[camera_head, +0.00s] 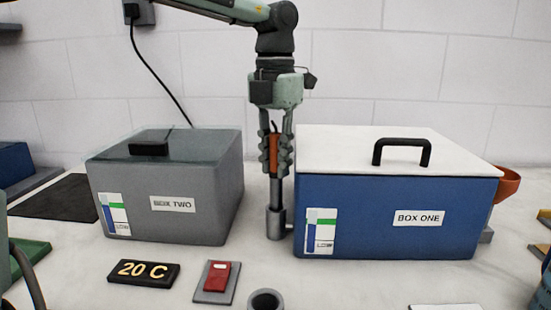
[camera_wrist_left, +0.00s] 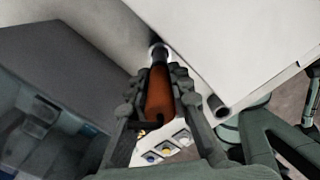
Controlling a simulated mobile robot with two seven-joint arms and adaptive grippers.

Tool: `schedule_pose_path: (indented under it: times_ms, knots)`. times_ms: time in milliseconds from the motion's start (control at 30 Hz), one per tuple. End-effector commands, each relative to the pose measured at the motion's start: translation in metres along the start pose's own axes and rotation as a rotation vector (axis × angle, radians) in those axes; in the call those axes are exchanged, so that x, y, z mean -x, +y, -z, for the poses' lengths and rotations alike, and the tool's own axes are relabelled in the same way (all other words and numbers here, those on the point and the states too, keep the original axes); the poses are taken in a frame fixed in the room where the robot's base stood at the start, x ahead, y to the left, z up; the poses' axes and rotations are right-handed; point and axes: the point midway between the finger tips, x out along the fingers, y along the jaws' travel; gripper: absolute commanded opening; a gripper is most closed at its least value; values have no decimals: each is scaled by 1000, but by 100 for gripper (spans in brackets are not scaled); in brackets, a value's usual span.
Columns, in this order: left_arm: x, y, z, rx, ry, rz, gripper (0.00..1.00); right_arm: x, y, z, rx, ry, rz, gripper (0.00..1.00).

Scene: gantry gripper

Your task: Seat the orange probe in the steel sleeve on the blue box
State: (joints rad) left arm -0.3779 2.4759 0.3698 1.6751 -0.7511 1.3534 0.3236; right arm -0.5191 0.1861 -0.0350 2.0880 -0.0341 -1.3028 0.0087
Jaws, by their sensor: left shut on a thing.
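My left gripper (camera_head: 276,172) points straight down between the two boxes. It is shut on the orange probe (camera_head: 273,153), which is upright; the probe also shows between the fingers in the left wrist view (camera_wrist_left: 159,95). The steel sleeve (camera_head: 276,223) stands beside the left front corner of the blue box (camera_head: 375,222), marked BOX ONE. A grey shaft below the fingers lines up with the sleeve and appears to meet its top. In the left wrist view the dark probe tip overlaps a pale ring. I cannot tell how deep it is. My right gripper is not in view.
The grey box (camera_head: 178,215), marked BOX TWO, stands close to the left. The blue box has a white lid (camera_head: 350,150) with a black handle (camera_head: 402,145). In front lie a 20 C sign (camera_head: 144,272), a red switch (camera_head: 218,276) and a dark ring (camera_head: 266,301).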

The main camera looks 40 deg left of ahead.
Motion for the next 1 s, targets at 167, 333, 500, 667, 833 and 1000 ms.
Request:
schedule_pose_path:
  times_ms: [167, 333, 500, 667, 833, 1000]
  knots:
    - [-1, 0, 0, 0, 1, 0, 26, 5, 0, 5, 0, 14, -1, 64]
    - [-1, 0, 0, 0, 1, 0, 28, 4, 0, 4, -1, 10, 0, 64]
    - [1, 0, 0, 0, 0, 0, 28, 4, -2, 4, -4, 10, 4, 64]
    - [13, 0, 0, 0, 0, 0, 28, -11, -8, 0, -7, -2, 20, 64]
    - [46, 0, -1, 0, -4, -1, 28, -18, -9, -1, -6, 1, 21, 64]
    - [86, 0, -1, 0, -4, -1, 28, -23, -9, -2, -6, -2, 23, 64]
